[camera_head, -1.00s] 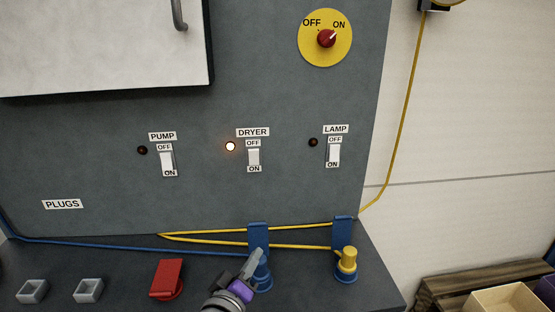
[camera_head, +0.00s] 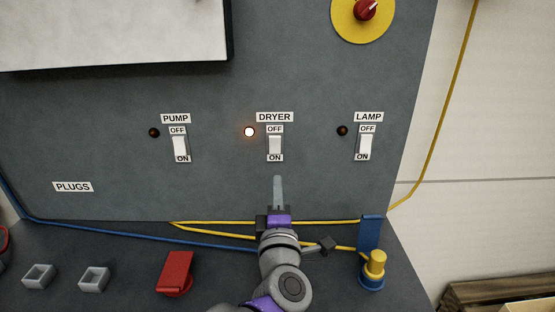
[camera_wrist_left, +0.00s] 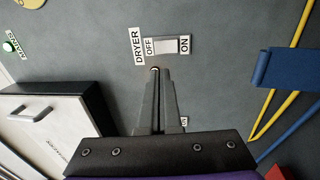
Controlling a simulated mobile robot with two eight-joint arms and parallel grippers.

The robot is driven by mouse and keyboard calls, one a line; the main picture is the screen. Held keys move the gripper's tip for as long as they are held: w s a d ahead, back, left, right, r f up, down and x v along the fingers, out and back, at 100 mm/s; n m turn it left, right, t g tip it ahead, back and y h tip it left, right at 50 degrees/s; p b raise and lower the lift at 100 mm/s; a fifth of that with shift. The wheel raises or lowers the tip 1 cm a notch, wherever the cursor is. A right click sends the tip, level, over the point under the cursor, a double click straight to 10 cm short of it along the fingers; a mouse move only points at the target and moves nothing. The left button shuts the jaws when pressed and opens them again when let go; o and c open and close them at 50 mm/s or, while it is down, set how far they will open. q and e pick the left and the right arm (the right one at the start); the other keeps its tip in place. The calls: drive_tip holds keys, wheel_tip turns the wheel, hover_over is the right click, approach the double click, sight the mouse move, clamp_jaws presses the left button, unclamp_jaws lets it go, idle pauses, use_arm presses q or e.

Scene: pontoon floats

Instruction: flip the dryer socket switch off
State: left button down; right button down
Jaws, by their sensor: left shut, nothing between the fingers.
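The dryer switch (camera_head: 275,145) is a white rocker on the grey panel, between an OFF label above and an ON label below. Its indicator light (camera_head: 249,132) glows to its left. The switch also shows in the left wrist view (camera_wrist_left: 167,46), turned sideways, just beyond the fingertips. My left gripper (camera_head: 277,180) is shut and empty, pointing up at the panel a little below the dryer switch in the head view. Its closed fingers also show in the left wrist view (camera_wrist_left: 157,72). No contact with the switch is visible. My right gripper is out of view.
The pump switch (camera_head: 180,146) and lamp switch (camera_head: 365,145) flank the dryer switch; their lights are dark. A red plug (camera_head: 175,272), grey sockets (camera_head: 38,276) and a yellow plug (camera_head: 375,263) stand on the ledge. Yellow and blue cables run along its back.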

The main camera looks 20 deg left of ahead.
sight(276, 141)
use_arm(q)
drive_tip(key=x, duration=1.4)
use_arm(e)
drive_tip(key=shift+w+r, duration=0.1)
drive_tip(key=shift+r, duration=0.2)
use_arm(q)
drive_tip(key=shift+p, duration=0.3)
drive_tip(key=shift+w+r, duration=0.1)
drive_tip(key=shift+r, duration=0.1)
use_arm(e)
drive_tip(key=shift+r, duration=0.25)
use_arm(q)
drive_tip(key=shift+p, duration=0.3)
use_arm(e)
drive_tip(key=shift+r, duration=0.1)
